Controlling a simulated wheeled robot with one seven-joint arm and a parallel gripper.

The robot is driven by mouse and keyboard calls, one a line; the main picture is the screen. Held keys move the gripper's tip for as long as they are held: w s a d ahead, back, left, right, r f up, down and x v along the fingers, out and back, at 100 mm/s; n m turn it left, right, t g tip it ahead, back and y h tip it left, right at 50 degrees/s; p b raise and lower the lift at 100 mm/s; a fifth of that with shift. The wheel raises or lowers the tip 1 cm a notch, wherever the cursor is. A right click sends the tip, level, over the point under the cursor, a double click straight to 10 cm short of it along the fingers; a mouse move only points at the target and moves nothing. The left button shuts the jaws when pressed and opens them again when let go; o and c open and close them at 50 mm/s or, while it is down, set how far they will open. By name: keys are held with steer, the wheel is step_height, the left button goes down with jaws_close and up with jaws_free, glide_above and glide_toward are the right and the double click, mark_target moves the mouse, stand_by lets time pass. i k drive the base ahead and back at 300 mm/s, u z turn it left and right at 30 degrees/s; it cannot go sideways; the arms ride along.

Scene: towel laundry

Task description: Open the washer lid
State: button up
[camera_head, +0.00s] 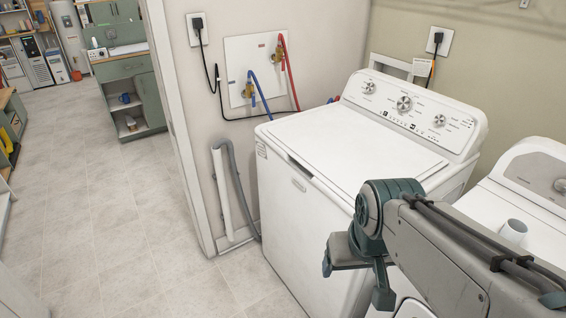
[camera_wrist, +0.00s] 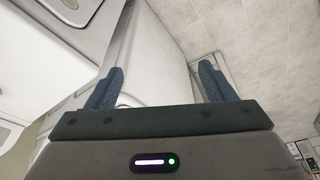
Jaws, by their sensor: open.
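The white top-loading washer (camera_head: 305,215) stands against the wall in the head view. Its flat lid (camera_head: 350,145) is closed, with a dark gap along the left part of its front edge. My gripper (camera_head: 355,281) is in front of the washer, near its right front side and lower than the lid. In the wrist view my gripper (camera_wrist: 161,70) has its two blue fingers wide apart with nothing between them. White appliance surfaces fill the left and middle of that view; I cannot tell which parts they are.
A grey drain hose (camera_head: 238,190) and wall valves (camera_head: 256,75) are left of and behind the washer. The tiled floor (camera_head: 130,230) at left is clear.

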mark_target(344, 149)
steer(key=k, duration=0.65)
steer(key=u, duration=0.65)
steer(key=i, duration=1.25)
steer(key=z, duration=0.3)
